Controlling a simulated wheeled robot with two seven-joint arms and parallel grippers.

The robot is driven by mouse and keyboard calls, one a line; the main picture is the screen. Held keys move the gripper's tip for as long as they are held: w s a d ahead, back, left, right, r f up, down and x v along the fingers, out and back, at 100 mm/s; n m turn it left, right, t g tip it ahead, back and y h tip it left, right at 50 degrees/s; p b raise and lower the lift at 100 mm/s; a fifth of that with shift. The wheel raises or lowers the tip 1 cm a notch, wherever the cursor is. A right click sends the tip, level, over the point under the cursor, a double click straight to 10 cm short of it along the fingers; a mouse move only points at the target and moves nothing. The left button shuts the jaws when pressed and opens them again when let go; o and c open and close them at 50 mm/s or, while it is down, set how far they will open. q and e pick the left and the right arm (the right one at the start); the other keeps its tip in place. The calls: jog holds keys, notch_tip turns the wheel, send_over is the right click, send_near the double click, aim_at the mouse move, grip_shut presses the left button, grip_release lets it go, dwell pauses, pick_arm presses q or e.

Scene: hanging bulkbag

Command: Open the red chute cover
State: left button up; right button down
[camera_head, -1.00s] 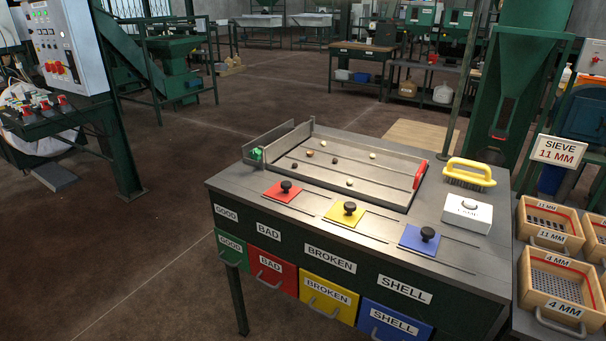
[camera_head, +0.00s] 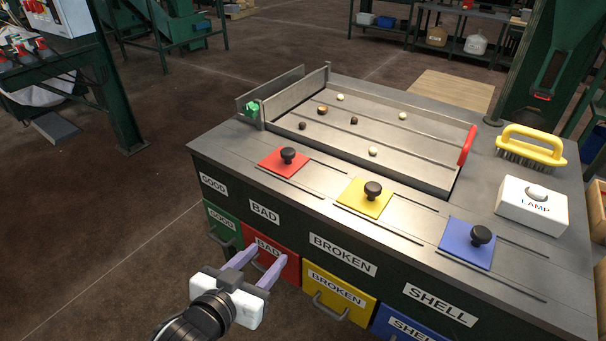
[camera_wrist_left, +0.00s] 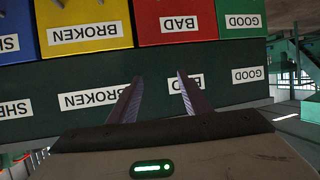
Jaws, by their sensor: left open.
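The red chute cover (camera_head: 284,164) is a flat red plate with a black knob (camera_head: 288,155), lying on the sorting table's top (camera_head: 225,141) at the left of the row of covers. My left gripper (camera_head: 260,268) is open and empty in front of the table, below and nearer than the red cover, overlapping the red BAD drawer in the head view. In the left wrist view its fingers (camera_wrist_left: 157,100) point at the dark labelled front panel (camera_wrist_left: 100,77), and the red cover is out of sight. My right gripper is not in view.
Yellow (camera_head: 365,197) and blue (camera_head: 467,243) knobbed covers lie right of the red one. A tray (camera_head: 335,151) with several small pieces sits behind. A yellow brush (camera_head: 531,145) and LAMP box (camera_head: 532,205) stand at right. Coloured drawers such as BAD (camera_wrist_left: 175,20) line the front.

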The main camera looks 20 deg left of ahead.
aim_at(285, 156)
pick_arm(q)
jog(key=w+a+r+t+b, duration=0.1)
jog(key=w+r+t+b, duration=0.35)
jog(key=r, duration=0.85)
jog(key=shift+n, duration=0.3)
jog(key=w, duration=0.3)
jog(key=w+p, duration=0.1)
jog(key=w, duration=0.6)
jog(key=shift+w+d+r, duration=0.25)
jog(key=shift+d, duration=0.1)
jog(key=shift+w, duration=0.55)
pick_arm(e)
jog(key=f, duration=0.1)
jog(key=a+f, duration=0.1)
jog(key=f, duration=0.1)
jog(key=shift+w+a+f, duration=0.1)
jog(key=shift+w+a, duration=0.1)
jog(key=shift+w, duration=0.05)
pick_arm(q)
grip_shut()
